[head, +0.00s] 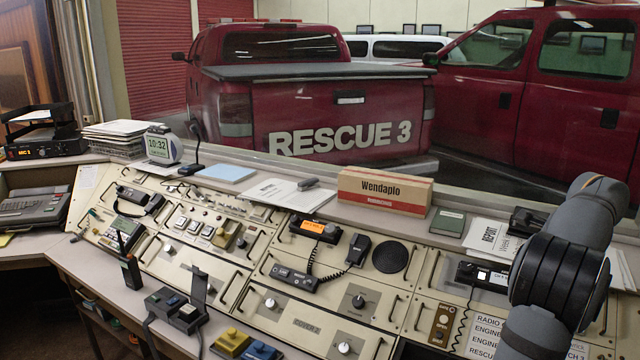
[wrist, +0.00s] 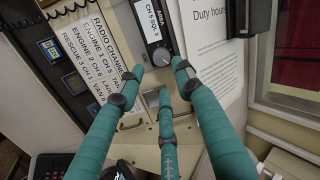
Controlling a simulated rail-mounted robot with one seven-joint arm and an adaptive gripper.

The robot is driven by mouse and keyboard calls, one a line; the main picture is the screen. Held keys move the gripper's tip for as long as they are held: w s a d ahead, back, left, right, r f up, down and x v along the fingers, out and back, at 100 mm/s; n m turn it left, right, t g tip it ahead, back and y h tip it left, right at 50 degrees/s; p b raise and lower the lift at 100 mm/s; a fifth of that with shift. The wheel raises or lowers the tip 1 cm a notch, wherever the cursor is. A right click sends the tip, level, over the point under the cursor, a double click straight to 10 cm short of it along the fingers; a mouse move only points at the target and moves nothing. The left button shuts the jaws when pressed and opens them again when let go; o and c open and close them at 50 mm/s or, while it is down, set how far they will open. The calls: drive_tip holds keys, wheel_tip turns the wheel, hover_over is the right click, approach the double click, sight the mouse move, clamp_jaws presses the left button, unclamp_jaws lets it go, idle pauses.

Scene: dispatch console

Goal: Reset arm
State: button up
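My arm (head: 560,270) stands at the right edge of the head view, over the right end of the console. My gripper is out of the head view. In the wrist view my gripper (wrist: 157,78) shows three teal fingers with dark joints. The fingertips are spread apart with nothing held between them. They point at the console face, near a round knob (wrist: 162,57) on a panel labelled "CH 5 SQ-3". I cannot tell whether any fingertip touches the panel.
A radio channel list (wrist: 92,58) and a duty hours sheet (wrist: 215,70) lie near the fingers. Red trucks stand behind the console.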

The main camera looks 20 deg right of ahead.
drive_tip(key=x, duration=0.8)
drive_tip(key=shift+w+d+f, duration=0.15)
drive_tip(key=shift+w+d, duration=0.05)
